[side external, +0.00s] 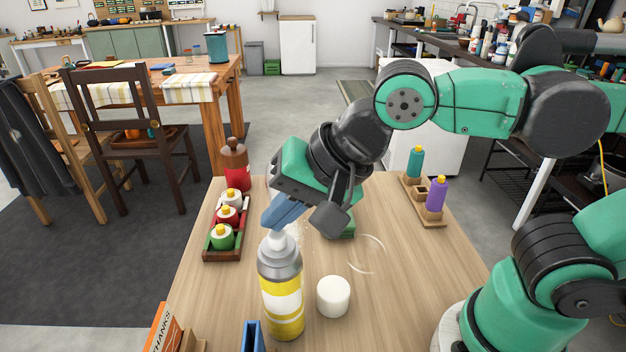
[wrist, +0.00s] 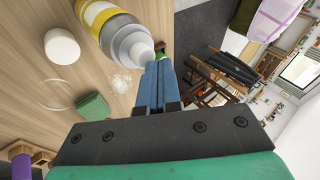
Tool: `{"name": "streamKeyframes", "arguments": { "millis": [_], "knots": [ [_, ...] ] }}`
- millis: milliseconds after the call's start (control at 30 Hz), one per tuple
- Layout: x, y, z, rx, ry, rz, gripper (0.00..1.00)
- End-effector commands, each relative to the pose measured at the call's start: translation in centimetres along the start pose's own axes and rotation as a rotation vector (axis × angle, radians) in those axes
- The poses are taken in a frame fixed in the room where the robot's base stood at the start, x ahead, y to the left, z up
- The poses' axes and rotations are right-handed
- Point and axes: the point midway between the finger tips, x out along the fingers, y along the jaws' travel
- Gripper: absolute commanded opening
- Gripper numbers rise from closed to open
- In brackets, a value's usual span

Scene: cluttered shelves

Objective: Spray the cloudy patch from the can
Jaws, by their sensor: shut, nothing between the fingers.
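The spray can (side external: 281,292), yellow and white with a grey shoulder and white nozzle, stands upright on the wooden table. In the wrist view the can (wrist: 103,22) is at the top. My gripper (side external: 272,222) has its blue fingers closed together, empty, right over the nozzle; I cannot tell whether they touch it. The wrist view shows the fingertips (wrist: 159,64) beside the nozzle top. A white speckled cloudy patch (wrist: 122,80) shows on the table near the nozzle. In the side view it is partly hidden behind the can and gripper.
A white cap (side external: 333,297) stands right of the can. A thin pale ring (wrist: 57,95) marks the table. A green block (wrist: 95,108) lies behind. A rack of jars (side external: 222,236) and a red bottle (side external: 236,172) are left; a bottle holder (side external: 424,204) is right.

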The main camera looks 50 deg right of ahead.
Motion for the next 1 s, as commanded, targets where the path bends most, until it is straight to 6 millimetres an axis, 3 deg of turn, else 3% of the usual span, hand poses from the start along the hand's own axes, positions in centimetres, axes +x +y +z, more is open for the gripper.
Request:
{"name": "streamKeyframes", "arguments": {
  "millis": [567, 1000],
  "knots": [
    [-1.4, -0.9, -0.4, 0.0, 0.0, 0.0, 0.0],
    [-4.8, -3.4, -1.4, 0.0, 0.0, 0.0, 0.0]
  ]
}}
